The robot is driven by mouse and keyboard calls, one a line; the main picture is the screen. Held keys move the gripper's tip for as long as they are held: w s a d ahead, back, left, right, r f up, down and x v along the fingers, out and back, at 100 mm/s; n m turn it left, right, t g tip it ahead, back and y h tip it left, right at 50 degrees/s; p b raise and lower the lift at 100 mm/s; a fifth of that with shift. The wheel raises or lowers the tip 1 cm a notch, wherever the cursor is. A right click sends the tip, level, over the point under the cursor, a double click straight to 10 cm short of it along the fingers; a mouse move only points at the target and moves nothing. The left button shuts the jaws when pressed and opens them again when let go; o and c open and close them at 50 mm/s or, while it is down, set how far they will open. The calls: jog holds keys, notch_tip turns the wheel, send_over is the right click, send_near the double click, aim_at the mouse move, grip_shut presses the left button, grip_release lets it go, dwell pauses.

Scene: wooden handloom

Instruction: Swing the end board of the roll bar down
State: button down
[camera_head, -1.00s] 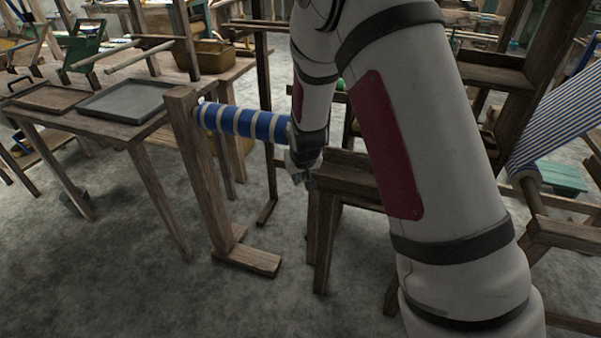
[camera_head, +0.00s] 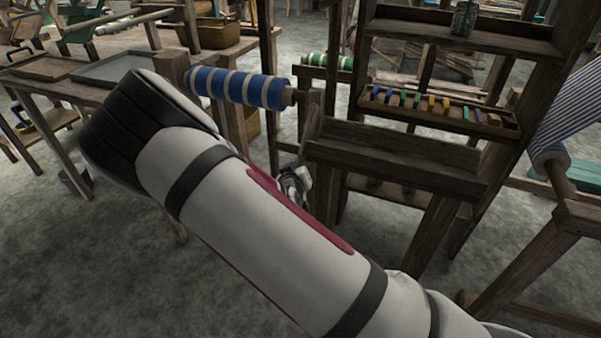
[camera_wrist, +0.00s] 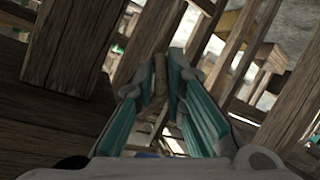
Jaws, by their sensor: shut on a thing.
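My gripper (camera_head: 294,184) shows only in part there, below that right end, behind my arm. In the wrist view my gripper (camera_wrist: 161,78) is closed, its teal-padded fingers on either side of a narrow brown wooden piece (camera_wrist: 160,70), which I take for the end board. The board's full shape and its joint with the bar are hidden, so I cannot tell its exact angle.
A wooden bench (camera_head: 395,158) stands right of my gripper. Behind it is a shelf rack with a tray of colored pieces (camera_head: 440,110). A table with a grey tray (camera_head: 125,66) is at the left. Posts crowd the wrist view.

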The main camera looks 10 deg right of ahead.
jog(key=w+d+f+n+t+h+b, duration=0.1)
jog(key=w+d+f+t+h+b, duration=0.1)
jog(key=b, duration=0.8)
jog(key=shift+w+d+f+t+b, duration=0.35)
jog(key=shift+w+d+f+t, duration=0.25)
jog(key=shift+w+f+t, duration=0.85)
jog(key=shift+w, duration=0.3)
jog(key=c, duration=1.7)
grip_release()
jog(key=shift+d, duration=0.1)
jog(key=v, duration=1.2)
jog(key=shift+r, duration=0.15)
